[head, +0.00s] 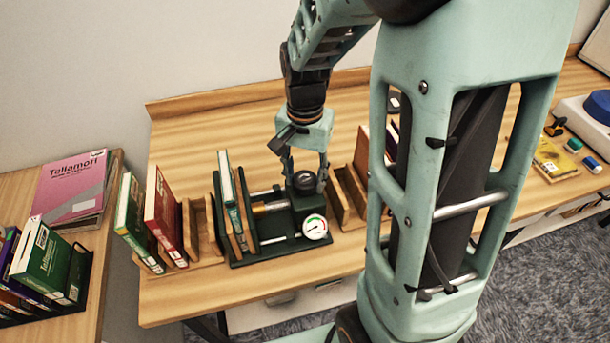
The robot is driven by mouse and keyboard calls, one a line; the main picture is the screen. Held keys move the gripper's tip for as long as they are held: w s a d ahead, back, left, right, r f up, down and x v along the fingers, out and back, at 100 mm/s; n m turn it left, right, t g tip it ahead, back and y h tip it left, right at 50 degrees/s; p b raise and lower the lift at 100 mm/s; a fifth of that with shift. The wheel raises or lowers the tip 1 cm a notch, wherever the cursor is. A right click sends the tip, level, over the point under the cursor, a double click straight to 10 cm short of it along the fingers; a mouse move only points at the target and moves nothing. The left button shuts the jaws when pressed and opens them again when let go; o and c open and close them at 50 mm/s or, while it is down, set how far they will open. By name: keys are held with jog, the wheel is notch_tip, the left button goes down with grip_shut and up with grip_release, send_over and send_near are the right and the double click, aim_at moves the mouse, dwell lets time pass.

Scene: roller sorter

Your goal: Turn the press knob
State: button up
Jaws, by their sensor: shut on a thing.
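The press (270,241) is a dark green frame on the wooden table, with a round white gauge (314,227) on its front right. The press knob (304,181) is a dark ball on top of its block. My gripper (305,178) points down over the press, with its fingers on either side of the knob and shut on it. The far side of the knob is hidden.
Green and red books (162,215) stand in a wooden rack left of the press. A wooden holder (349,195) stands close on the right. A side table with a pink book (72,184) is at far left. My arm hides much of the right.

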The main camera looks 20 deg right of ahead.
aim_at(305, 178)
jog(key=shift+m, duration=1.9)
jog(key=o, duration=1.2)
jog(key=shift+c, duration=0.2)
notch_tip(305, 178, up, 12)
jog(key=shift+w, duration=0.1)
